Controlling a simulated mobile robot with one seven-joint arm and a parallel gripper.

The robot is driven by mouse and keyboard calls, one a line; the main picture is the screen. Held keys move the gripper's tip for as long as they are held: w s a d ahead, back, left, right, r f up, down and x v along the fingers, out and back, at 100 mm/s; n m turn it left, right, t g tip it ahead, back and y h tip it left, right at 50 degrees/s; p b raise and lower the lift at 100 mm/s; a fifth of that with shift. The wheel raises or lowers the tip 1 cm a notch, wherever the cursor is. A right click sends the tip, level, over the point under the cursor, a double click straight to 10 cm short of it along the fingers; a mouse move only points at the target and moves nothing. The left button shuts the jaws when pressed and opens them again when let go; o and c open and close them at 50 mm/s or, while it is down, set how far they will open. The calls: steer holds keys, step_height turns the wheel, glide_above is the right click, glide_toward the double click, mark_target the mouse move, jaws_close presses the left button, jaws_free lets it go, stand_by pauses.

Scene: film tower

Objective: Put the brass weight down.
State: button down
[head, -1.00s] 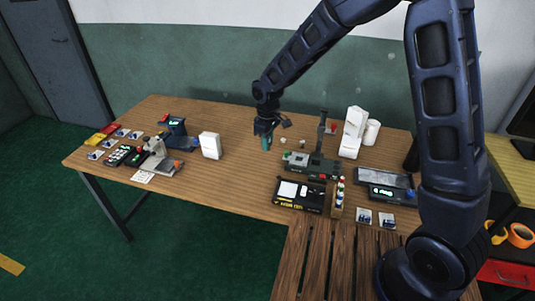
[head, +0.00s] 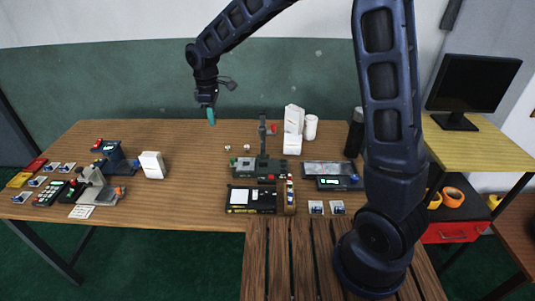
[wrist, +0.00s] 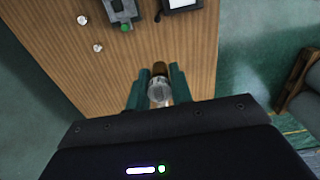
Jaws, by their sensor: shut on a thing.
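My gripper (head: 211,117) hangs above the back of the wooden table, left of the grey-green device with an upright post (head: 262,163). In the wrist view its teal fingers (wrist: 159,72) are shut on a small round piece, the brass weight (wrist: 159,91). It looks shiny grey with a brown part beyond it. In the head view the weight cannot be made out between the fingers. The tabletop (wrist: 150,35) shows below the fingers, with a gap between.
Two small pale pieces (head: 228,148) (head: 247,147) sit on the table by the device. A white box (head: 152,165) stands to the left, and white containers (head: 293,130) and a dark bottle (head: 354,132) to the right. Bare wood lies between the white box and the device.

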steer(key=w+d+n, duration=0.7)
steer(key=w+n, duration=0.1)
steer(key=w, duration=0.5)
steer(key=n, duration=0.8)
glide_above(268, 152)
step_height(268, 152, down, 31)
steer(key=shift+s+r, duration=0.1)
steer(key=c, duration=1.2)
jaws_free()
steer(key=shift+c, duration=0.2)
step_height(268, 152, up, 12)
